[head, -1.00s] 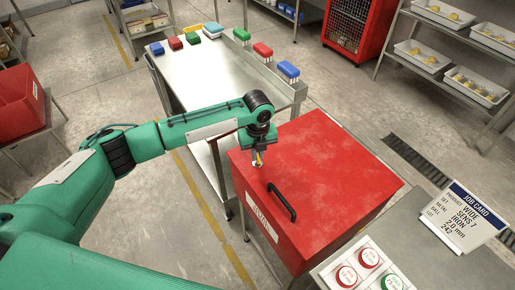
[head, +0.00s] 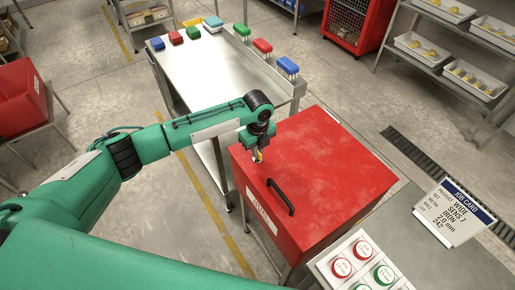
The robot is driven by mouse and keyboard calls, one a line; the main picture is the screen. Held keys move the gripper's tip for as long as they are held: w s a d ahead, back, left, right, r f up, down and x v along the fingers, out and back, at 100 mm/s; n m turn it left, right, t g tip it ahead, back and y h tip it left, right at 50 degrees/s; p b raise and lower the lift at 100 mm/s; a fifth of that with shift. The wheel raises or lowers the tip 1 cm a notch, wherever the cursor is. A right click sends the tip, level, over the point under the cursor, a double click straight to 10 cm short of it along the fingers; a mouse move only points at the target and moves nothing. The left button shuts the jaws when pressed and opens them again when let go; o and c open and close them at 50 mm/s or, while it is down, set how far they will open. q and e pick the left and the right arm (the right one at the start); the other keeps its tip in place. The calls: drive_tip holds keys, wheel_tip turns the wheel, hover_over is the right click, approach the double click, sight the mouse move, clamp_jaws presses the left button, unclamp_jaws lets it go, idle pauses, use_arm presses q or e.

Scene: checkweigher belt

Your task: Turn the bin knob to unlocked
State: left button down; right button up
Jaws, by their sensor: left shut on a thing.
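The knob's exact setting is too small to read. My right gripper is not in view.
A control panel (head: 345,257) with red and green buttons and a job card (head: 455,212) are at the lower right. Shelves with trays (head: 420,47) are at the right.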

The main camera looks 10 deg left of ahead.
use_arm(q)
drive_tip(key=c, duration=1.5)
unclamp_jaws()
drive_tip(key=shift+r, duration=0.15)
wheel_tip(320, 180, up, 14)
drive_tip(key=b, duration=0.2)
drive_tip(key=shift+f+b, duration=0.2)
drive_tip(key=shift+b, duration=0.15)
